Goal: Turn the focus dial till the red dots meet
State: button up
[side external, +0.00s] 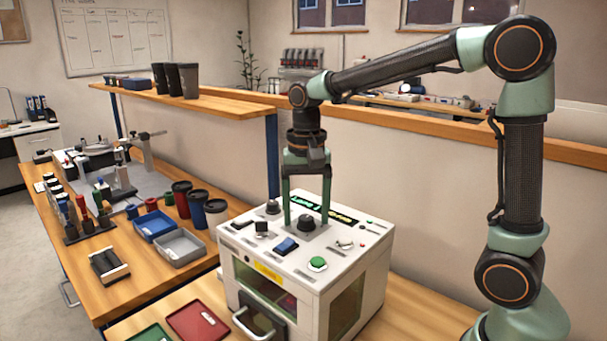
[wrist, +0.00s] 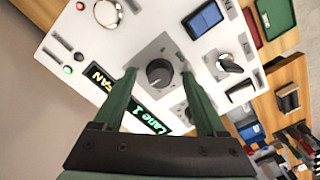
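A round black dial (side external: 306,222) sits on a grey plate on top of the white laser marker (side external: 345,262). It also shows in the wrist view (wrist: 159,73), with no readable label. My gripper (side external: 306,222) points straight down over it, with its green fingers open on either side of the dial. In the wrist view, gaps show between the dial and both fingertips (wrist: 159,74). A small blue screen (side external: 287,246) is in front of the dial; it also shows in the wrist view (wrist: 203,17). I cannot make out red dots on it.
A second black knob (side external: 262,228) and another (side external: 272,207) stand left of the dial. A green button (side external: 317,264) is near the front right corner. A lit green display (side external: 322,207) lies behind the dial. Red tray (side external: 198,321) and grey tray (side external: 181,248) lie on the benches.

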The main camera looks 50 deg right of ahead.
notch_tip(320, 180, up, 12)
dwell(0.6)
jog(key=n+t, duration=0.3)
jog(key=n, duration=0.1)
send_near(307, 218)
jog(key=s, duration=0.2)
jog(key=s+f+n+t, duration=0.1)
jog(key=s+f+n, duration=0.1)
jog(key=s+f+n+t, duration=0.1)
jog(key=s+f+n, duration=0.1)
jog(key=shift+d+f, duration=0.15)
jog(key=shift+f, duration=0.15)
jog(key=shift+s+f+n+t, duration=0.3)
jog(key=shift+f+n, duration=0.1)
jog(key=shift+f, duration=0.25)
